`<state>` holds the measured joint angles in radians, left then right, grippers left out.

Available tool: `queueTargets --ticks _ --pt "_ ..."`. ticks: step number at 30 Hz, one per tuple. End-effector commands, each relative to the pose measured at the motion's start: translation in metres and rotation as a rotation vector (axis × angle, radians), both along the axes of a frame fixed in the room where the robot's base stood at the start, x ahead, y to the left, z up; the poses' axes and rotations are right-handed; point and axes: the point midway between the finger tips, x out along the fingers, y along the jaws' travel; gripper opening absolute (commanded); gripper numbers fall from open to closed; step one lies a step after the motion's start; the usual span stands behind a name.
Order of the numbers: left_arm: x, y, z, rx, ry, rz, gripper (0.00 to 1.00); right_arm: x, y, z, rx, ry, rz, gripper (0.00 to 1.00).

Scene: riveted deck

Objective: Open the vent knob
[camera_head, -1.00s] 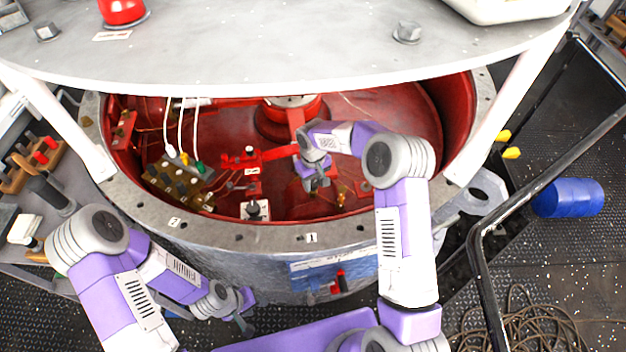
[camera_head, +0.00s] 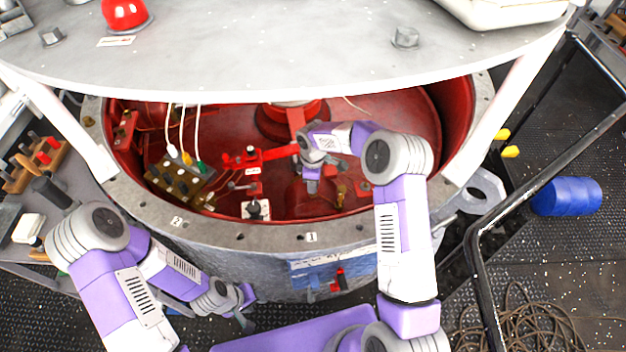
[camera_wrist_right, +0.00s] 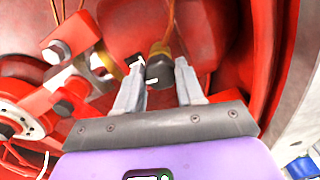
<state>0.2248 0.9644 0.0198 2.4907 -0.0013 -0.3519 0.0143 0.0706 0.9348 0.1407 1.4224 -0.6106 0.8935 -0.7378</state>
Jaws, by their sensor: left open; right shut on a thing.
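A black knob (camera_wrist_right: 158,73) with a white mark sits on a brass-coloured stem inside the red drum; I take it as the vent knob. In the right wrist view my right gripper (camera_wrist_right: 158,84) has one finger on each side of it and is shut on it. In the head view this gripper (camera_head: 311,188) reaches down into the drum, and its fingertips and the knob are hard to make out. My left gripper (camera_head: 244,312) is open and empty, low outside the drum's front wall.
The drum's grey bolted rim (camera_head: 205,227) curves around the opening, under a round grey top plate (camera_head: 270,55). A black knob on a white plate (camera_head: 257,210), a red valve (camera_head: 243,158) and a brass connector block (camera_head: 180,180) stand left of my right gripper. A blue barrel (camera_head: 567,196) lies right.

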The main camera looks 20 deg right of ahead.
Motion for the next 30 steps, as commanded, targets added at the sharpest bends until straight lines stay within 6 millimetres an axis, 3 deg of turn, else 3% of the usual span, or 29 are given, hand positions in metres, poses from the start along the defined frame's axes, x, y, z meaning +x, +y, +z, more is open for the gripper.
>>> queueTargets --ticks 10,25,26,30 --pt "0.0000 0.0000 0.0023 0.000 0.000 0.000 0.43 0.0008 0.0005 0.0008 0.001 -0.003 0.124 0.07" --pt "0.0000 0.0000 0.0026 0.000 0.000 0.000 0.43 0.0008 0.0005 0.0008 0.001 -0.003 0.142 0.07" --pt "0.0000 0.0000 0.0026 0.000 0.000 0.000 0.43 0.0008 0.0005 0.0008 0.001 -0.003 0.142 0.39" --pt "0.0000 0.0000 0.0026 0.000 0.000 0.000 0.43 0.0006 0.0004 0.0007 0.000 -0.002 0.141 0.61"
